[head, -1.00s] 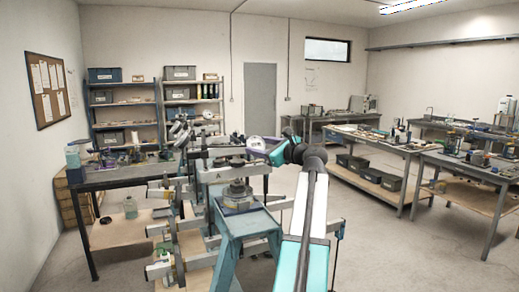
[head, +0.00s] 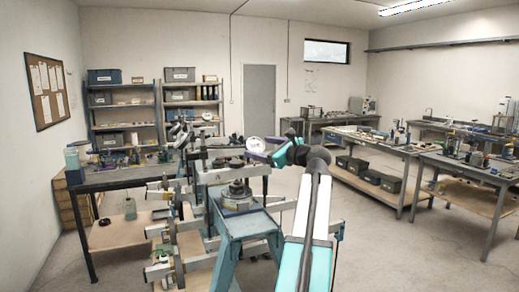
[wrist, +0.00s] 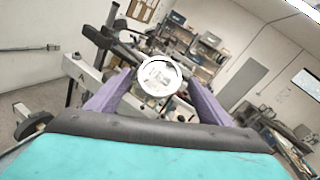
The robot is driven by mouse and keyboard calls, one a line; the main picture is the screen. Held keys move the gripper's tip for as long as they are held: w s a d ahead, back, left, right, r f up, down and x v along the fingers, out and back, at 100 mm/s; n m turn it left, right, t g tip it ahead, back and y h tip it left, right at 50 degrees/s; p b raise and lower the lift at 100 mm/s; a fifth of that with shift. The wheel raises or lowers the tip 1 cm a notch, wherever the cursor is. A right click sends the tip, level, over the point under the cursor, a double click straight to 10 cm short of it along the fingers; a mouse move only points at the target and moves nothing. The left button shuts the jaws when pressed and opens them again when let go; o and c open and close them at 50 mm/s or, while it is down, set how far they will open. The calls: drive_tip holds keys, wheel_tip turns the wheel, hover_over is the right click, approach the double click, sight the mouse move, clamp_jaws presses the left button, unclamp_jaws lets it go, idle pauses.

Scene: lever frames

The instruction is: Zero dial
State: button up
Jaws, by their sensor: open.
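The dial is a round gauge with a white face and pale rim, seen at the middle of the head view (head: 256,143). In the wrist view the dial (wrist: 160,77) faces the camera, with dark marks on its face too small to read. My gripper (head: 266,154) is at the dial, just right of it in the head view. In the wrist view the purple fingers of my gripper (wrist: 160,82) are apart, one on each side of the dial. I cannot tell whether either finger touches the rim.
A frame marked A (head: 222,176) with grey bars and clamps stands below and left of the dial. A dark workbench (head: 105,181) is at left, and another bench (head: 373,143) at right. Open floor lies between the frame and the right benches.

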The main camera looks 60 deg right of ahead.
drive_tip(key=b+v, duration=0.3)
drive_tip(key=v, duration=0.9)
drive_tip(key=shift+s+a, duration=0.15)
drive_tip(key=shift+s, duration=0.1)
